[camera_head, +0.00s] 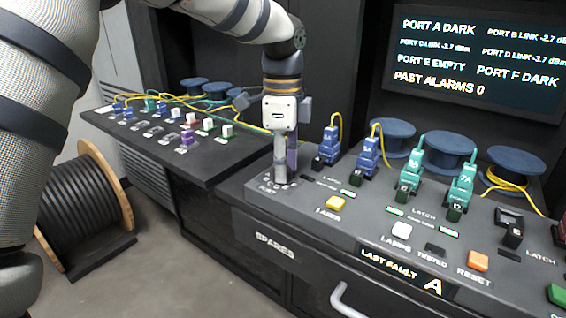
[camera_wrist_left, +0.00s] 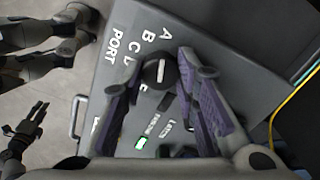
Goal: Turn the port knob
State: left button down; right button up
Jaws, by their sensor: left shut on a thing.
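The port knob (camera_wrist_left: 158,74) is a round dark knob with a white pointer line, on the grey console beside the word PORT and an arc of letters starting A, B, C, D. My left gripper (camera_wrist_left: 157,78) is shut on the knob, one finger on each side. In the head view my left gripper (camera_head: 284,176) points down at the console's near-left corner and hides most of the knob. My right gripper (camera_wrist_left: 34,122) shows small at the left edge of the wrist view, away from the console; its opening is unclear.
The screen (camera_head: 475,57) reads PORT A DARK, PORT E EMPTY, PORT F DARK and PAST ALARMS 0. A lower bench (camera_head: 215,172) with several plugs lies left.

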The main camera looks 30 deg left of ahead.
pick_arm(q)
jog(key=shift+m, duration=0.4)
jog(key=c, duration=1.2)
grip_release()
notch_tip(320, 180, up, 12)
jog(key=shift+r, duration=0.1)
